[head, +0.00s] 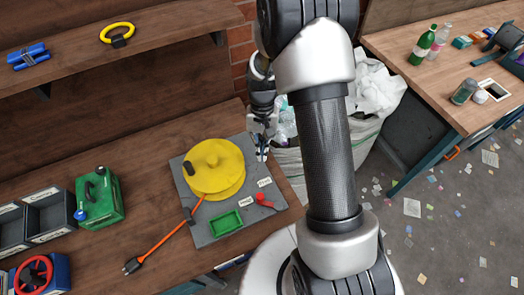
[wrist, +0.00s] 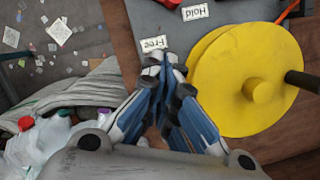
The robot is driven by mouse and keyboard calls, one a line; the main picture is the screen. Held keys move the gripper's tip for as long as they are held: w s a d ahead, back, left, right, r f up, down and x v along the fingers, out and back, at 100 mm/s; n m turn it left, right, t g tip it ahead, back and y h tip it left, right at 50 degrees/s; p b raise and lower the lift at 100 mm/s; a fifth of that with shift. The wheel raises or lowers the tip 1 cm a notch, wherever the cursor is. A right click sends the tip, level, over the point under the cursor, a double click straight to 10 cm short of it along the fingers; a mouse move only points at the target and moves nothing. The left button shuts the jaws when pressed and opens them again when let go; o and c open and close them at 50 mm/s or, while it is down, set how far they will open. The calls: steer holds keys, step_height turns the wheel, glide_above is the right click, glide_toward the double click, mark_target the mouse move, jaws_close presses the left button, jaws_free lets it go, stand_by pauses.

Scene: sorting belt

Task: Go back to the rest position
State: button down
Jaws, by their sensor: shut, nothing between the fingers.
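My gripper (head: 262,150) is near the right edge of the grey board in the head view, partly behind my arm. In the wrist view my gripper (wrist: 165,72) has its blue fingers together with nothing between them. The fingertips appear close to the label reading Free (wrist: 153,43); the height above the board cannot be told. The yellow round wheel (head: 213,167) with a dark knob is on the grey board (head: 216,231). It also shows in the wrist view (wrist: 245,85), to the right of the fingers.
A green canister (head: 99,197) stands left. A white bag (head: 372,140) of rubbish is behind my arm. A second table (head: 440,78) with bottles is at right. A shelf (head: 165,47) runs above.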

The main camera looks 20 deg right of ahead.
stand_by(0.3)
steer(key=s+a+r+n+t, duration=0.1)
steer(key=s+a+r+t, duration=0.15)
steer(key=r, duration=0.65)
steer(key=s+a+r+n+t, duration=0.1)
steer(key=s+r, duration=0.2)
steer(key=r, duration=0.7)
steer(key=s+r+n+t+b, duration=0.1)
steer(key=s+r+t, duration=0.1)
steer(key=s, duration=0.4)
steer(key=s+a+r+n+t+h, duration=0.1)
steer(key=s+r, duration=0.4)
steer(key=s, duration=0.2)
steer(key=shift+s+a+n+t+b, duration=0.2)
steer(key=shift+a+n+t+b, duration=0.1)
steer(key=shift+n+t+b, duration=0.1)
steer(key=shift+a, duration=0.15)
